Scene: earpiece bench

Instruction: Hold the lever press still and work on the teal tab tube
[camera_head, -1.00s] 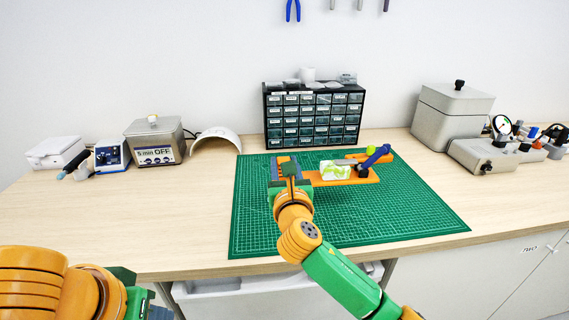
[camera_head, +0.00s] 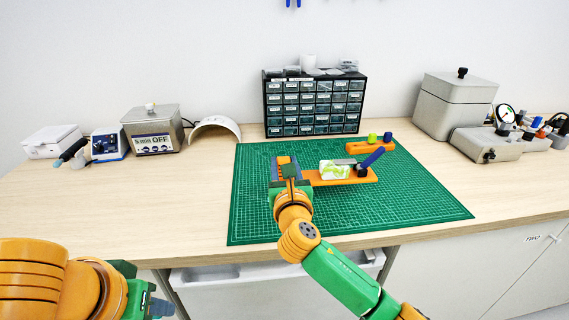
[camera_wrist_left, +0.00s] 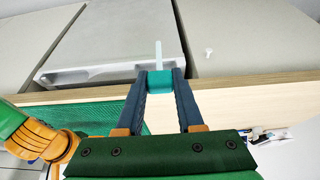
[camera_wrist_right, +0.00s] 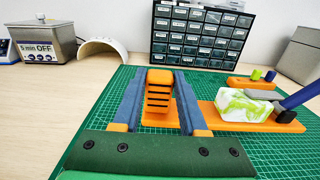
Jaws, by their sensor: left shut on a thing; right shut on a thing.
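The lever press has an orange base (camera_head: 327,178), a slotted orange block (camera_wrist_right: 159,88), a white-and-green block (camera_head: 334,170) and a slanted blue lever (camera_head: 372,158). My right gripper (camera_head: 290,170) is shut on the slotted block at the press's left end; it also shows in the right wrist view (camera_wrist_right: 158,95). My left gripper (camera_wrist_left: 160,82) is shut on the teal tab tube (camera_wrist_left: 160,88), with a pale thin stem (camera_wrist_left: 158,55) pointing up between the fingertips.
Behind the press, an orange rack (camera_head: 352,149) holds a lime cylinder (camera_head: 372,138) and a blue one (camera_head: 388,137). A drawer cabinet (camera_head: 315,104) stands behind the green mat (camera_head: 400,210). The mat's front and right are clear.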

